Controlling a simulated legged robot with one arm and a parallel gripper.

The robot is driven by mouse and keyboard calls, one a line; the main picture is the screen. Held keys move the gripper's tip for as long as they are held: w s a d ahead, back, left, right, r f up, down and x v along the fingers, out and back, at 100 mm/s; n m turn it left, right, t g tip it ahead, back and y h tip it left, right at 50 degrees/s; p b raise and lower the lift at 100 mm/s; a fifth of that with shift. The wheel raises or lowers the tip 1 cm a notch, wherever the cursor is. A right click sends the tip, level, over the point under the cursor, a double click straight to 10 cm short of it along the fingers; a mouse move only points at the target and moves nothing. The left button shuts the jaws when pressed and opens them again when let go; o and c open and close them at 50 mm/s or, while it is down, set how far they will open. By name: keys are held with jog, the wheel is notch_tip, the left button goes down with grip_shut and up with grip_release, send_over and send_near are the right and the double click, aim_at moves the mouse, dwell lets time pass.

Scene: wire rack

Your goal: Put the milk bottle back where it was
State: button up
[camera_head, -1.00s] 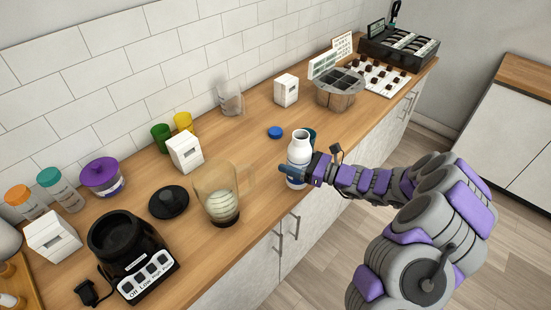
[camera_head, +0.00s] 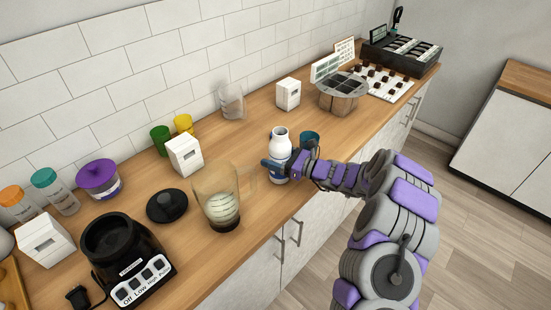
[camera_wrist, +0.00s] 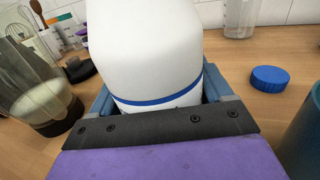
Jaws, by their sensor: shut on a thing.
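The milk bottle (camera_head: 280,150) is white with a blue band and an open top. It stands upright at the counter's front part, right of the blender jug. My gripper (camera_head: 278,166) is shut around its lower body from the right. In the wrist view the bottle (camera_wrist: 155,45) fills the middle, between the blue fingers of my gripper (camera_wrist: 155,95). Its base is hidden in the wrist view, and I cannot tell whether it touches the counter. A blue cap (camera_wrist: 270,78) lies on the counter right of the bottle; in the head view it is mostly hidden behind the bottle.
The clear blender jug (camera_head: 218,190) with pale liquid stands close on the left. A teal cup (camera_head: 310,138) is just behind my wrist. White boxes (camera_head: 185,155), green (camera_head: 160,138) and yellow (camera_head: 184,123) cups stand toward the wall. Bare counter (camera_head: 240,140) lies behind the bottle.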

jog(key=o, duration=1.5)
jog(key=shift+c, duration=0.2)
jog(key=p+v, duration=0.2)
jog(key=v, duration=1)
jog(key=shift+s+d+p, duration=0.1)
jog(key=shift+d+p, duration=0.05)
jog(key=shift+p, duration=0.2)
